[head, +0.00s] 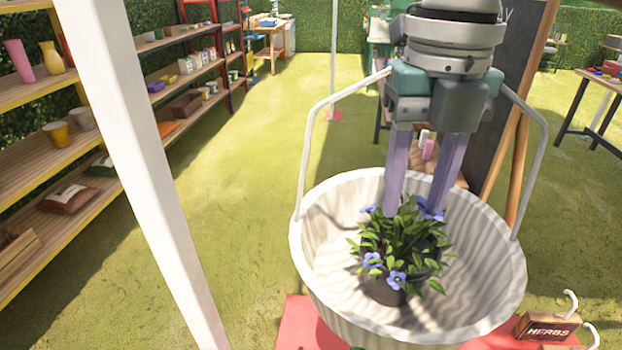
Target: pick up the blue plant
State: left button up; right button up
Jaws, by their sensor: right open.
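The blue plant (398,245) has green leaves and several blue flowers and stands in a dark pot (383,291). It sits inside a white ribbed basket (312,262) with a thin raised handle. My right gripper (416,207) points down into the basket, with its two purple fingers apart. The fingertips reach the plant's upper leaves and flowers at the back. Leaves partly hide the tips, and I cannot tell whether they touch the pot. My left gripper is not in view.
A red surface (298,321) lies under the basket, with a small herbs box (547,327) at its right. A white post (140,150) stands at left, before shelves (60,160) of pots and vases. A dark board (503,95) stands behind the gripper. Open grass (240,180) lies between.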

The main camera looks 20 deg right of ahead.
aim_at(403, 235)
notch_tip(403, 235, down, 5)
jog(key=shift+a+r+p, duration=0.1)
jog(key=shift+a+p, duration=0.05)
jog(key=shift+p, duration=0.4)
grip_shut()
dwell(1.0)
